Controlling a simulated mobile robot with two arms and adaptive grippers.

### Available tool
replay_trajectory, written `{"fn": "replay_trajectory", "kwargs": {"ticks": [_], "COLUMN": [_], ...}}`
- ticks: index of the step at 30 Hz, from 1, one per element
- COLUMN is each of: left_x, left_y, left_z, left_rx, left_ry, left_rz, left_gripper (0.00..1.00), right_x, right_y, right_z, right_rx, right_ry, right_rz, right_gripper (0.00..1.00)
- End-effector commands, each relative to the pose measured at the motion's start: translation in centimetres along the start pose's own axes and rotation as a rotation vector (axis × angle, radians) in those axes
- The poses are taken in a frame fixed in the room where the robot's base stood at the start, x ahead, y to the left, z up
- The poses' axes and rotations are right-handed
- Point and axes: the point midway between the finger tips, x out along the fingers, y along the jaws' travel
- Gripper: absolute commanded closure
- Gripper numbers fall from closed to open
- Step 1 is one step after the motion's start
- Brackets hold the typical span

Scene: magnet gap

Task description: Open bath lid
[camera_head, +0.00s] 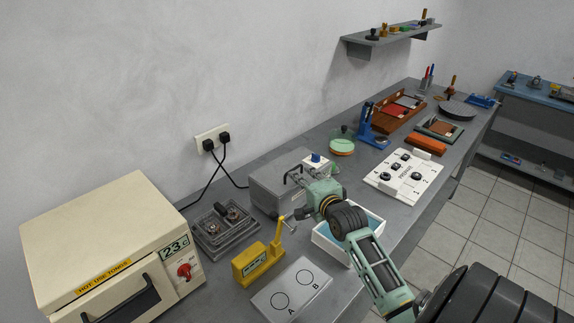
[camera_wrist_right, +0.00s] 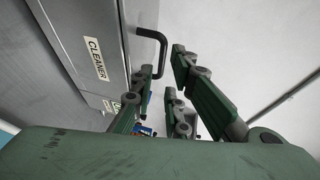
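The bath is a grey metal box (camera_head: 272,193) on the bench against the wall. Its lid looks closed and carries a black bar handle (camera_head: 290,174). In the right wrist view the box (camera_wrist_right: 82,25) shows a CLEANER label, and the handle (camera_wrist_right: 157,36) stands out from it. My right gripper (camera_head: 306,184) is beside the handle at the box's right end. In the wrist view its fingers (camera_wrist_right: 163,62) are apart and empty, with the handle just past the left fingertips. Contact with the handle cannot be told. My left gripper is not in view.
A white tray of blue liquid (camera_head: 324,240) lies under my right arm. A yellow device (camera_head: 250,264) and an A/B plate (camera_head: 291,291) stand in front. A grey two-post fixture (camera_head: 226,229) and a cream oven (camera_head: 110,240) are left; a white switch panel (camera_head: 404,176) is right.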

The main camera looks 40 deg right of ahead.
Motion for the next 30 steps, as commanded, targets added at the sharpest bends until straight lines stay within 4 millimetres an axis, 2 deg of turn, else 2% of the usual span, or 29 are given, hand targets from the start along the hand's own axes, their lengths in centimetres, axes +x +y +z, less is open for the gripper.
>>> {"fn": "replay_trajectory", "kwargs": {"ticks": [9,12,16,23,28,30], "left_x": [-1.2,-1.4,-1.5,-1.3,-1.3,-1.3], "left_y": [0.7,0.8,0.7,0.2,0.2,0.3], "left_z": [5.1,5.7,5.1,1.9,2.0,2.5], "left_rx": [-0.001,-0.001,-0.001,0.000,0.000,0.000], "left_ry": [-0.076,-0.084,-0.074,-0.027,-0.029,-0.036], "left_rz": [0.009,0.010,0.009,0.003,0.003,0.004], "left_gripper": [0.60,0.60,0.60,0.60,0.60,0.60], "right_x": [4.3,5.6,6.7,7.4,7.4,7.4], "right_y": [-0.2,-0.1,-0.1,0.0,0.0,0.0], "right_z": [0.0,0.0,0.0,0.0,0.0,0.0], "right_rx": [-0.002,-0.002,-0.002,-0.002,-0.002,-0.002], "right_ry": [0.000,-0.001,0.000,0.000,0.000,0.000], "right_rz": [0.001,0.001,0.001,0.001,0.001,0.001], "right_gripper": [0.85,0.85,0.85,0.85,0.85,0.90]}}
